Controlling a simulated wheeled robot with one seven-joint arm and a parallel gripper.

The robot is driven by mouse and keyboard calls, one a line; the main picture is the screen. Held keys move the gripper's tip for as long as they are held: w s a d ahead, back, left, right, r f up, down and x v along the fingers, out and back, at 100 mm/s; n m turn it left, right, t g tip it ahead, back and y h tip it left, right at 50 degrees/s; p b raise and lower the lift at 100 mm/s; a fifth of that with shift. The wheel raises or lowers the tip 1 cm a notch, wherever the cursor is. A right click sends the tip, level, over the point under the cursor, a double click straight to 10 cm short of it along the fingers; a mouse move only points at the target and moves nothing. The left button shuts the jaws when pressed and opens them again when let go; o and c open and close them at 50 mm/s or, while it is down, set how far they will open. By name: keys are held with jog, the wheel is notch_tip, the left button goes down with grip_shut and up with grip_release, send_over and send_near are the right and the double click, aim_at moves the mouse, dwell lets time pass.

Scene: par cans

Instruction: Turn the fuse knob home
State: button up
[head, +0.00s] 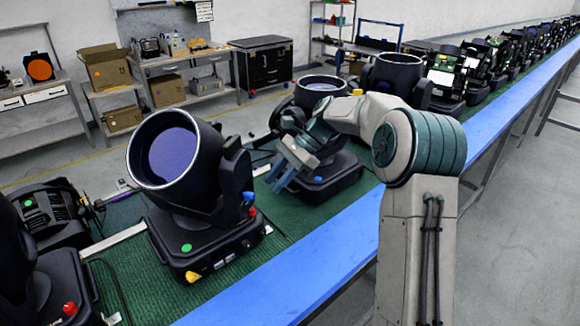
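Several coloured knobs show on the black par cans. The near par can (185,165) has a yellow knob (192,277) low on its base front, a red knob (252,211) and a blue knob (248,196) at its yoke side. Another red knob (70,309) is on the unit at the lower left. I cannot tell which is the fuse knob or how far any is turned. My gripper (277,182) hangs over the belt, right of the near par can and in front of the second par can (325,180), apart from the knobs named. Its finger gap is unclear.
The green belt (225,290) carries a long row of par cans towards the back right. A blue rail (300,275) runs along its near edge. Grey floor (520,230) is clear at right. Shelves, boxes and a black cabinet (262,65) stand behind.

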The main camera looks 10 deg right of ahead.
jog(key=v, duration=0.6)
jog(key=s+r+n+t+h, duration=0.25)
jog(key=s+n+h, duration=0.35)
jog(key=s, duration=1)
jog(key=s+d+f+n+t+h, duration=0.1)
jog(key=s+d+f+n+t, duration=0.1)
jog(key=s, duration=0.5)
jog(key=s+d+f+n+t+h, duration=0.1)
jog(key=s+d+f+n+t, duration=0.1)
jog(key=s+d+f+n, duration=0.2)
jog(key=s+n, duration=0.1)
jog(key=s, duration=0.2)
jog(key=shift+s+d, duration=0.25)
jog(key=shift+s, duration=0.15)
dwell(0.3)
